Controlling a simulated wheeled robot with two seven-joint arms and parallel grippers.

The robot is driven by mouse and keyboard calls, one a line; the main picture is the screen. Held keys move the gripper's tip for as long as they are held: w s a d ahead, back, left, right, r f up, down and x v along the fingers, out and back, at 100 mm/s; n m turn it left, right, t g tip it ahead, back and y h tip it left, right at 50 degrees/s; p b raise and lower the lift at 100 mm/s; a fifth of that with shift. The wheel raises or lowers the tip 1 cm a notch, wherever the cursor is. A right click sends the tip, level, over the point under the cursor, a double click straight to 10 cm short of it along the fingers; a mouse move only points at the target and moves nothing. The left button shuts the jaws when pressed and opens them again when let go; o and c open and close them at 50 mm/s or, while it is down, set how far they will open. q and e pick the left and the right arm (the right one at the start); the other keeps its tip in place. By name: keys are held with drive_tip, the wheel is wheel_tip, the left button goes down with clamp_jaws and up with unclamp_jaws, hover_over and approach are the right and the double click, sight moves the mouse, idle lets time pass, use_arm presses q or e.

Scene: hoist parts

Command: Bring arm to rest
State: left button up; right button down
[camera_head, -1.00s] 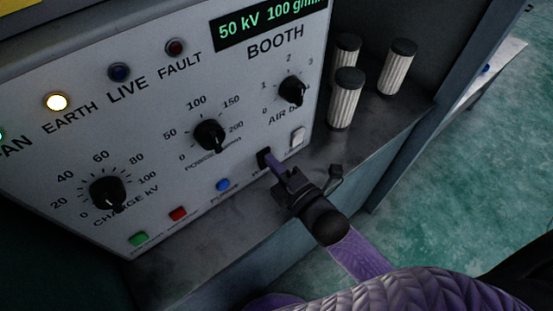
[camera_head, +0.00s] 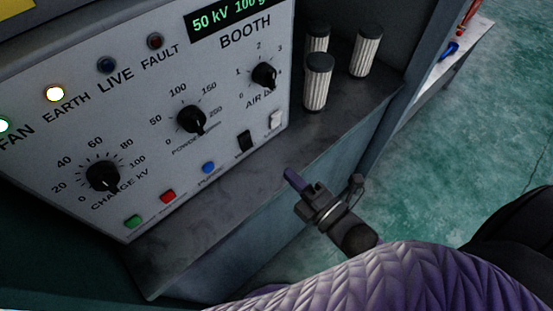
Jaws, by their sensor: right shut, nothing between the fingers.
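My right gripper (camera_head: 294,178) is shut and empty. My right arm, with a purple quilted cover, crosses the bottom right of the view. My left gripper is not in view.
Several pleated filter cartridges (camera_head: 318,83) stand on the grey shelf (camera_head: 327,124) right of the panel. Dials and coloured buttons cover the panel. A side table (camera_head: 447,72) with blue and red items stands at the top right. Green floor (camera_head: 480,140) is open at the right.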

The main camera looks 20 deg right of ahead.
drive_tip(key=shift+v, duration=0.9)
drive_tip(key=s+d+f+m+g+h, duration=0.1)
drive_tip(key=s+f+m+g+h, duration=0.2)
drive_tip(key=f, duration=0.5)
drive_tip(key=s+d+f+m+g+h, duration=0.1)
drive_tip(key=s+d+f+m+g, duration=0.15)
drive_tip(key=f+m, duration=0.45)
drive_tip(key=s+f+m+g+h, duration=0.1)
drive_tip(key=s+f+m+g, duration=0.3)
drive_tip(key=s+f, duration=0.3)
drive_tip(key=s+f+m+g+h, duration=0.1)
drive_tip(key=s+f+m+g, duration=0.4)
drive_tip(key=s, duration=0.8)
wheel_tip(320, 180, down, 2)
drive_tip(key=shift+s+a+f+g, duration=0.15)
drive_tip(key=shift+s+a+g, duration=0.15)
drive_tip(key=shift+g, duration=0.85)
